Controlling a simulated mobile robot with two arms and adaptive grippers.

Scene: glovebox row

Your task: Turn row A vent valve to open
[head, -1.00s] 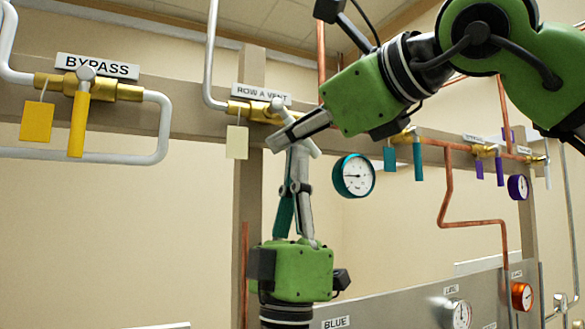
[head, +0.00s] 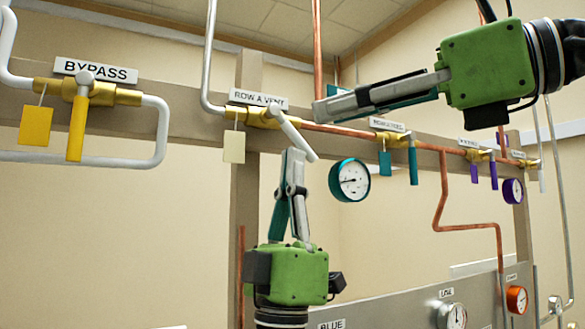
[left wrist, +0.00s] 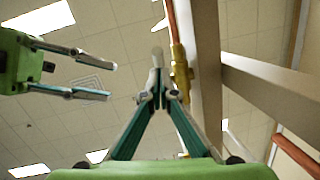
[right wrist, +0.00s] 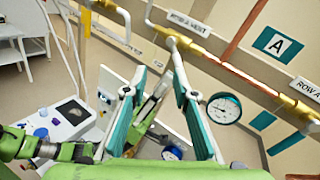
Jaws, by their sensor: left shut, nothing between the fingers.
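The row A vent valve is a brass body (head: 250,114) under a ROW A VENT label, with a pale grey lever (head: 297,136) slanting down to the right, oblique to the pipe. The brass body also shows in the left wrist view (left wrist: 180,68) and right wrist view (right wrist: 188,45). My left gripper (head: 294,152) is shut and empty, pointing up just below the lever; whether it touches is unclear. My right gripper (head: 318,112) is right of the valve, seen edge-on in the head view. Its fingers stand apart in the right wrist view (right wrist: 154,90), and it is empty.
A cream tag (head: 234,147) hangs from the vent valve. The BYPASS valve (head: 100,93) with a yellow lever is at left. A teal-rimmed gauge (head: 350,180) hangs right of the left gripper. Copper pipe and further valves run right; a grey panel (head: 400,310) stands below.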

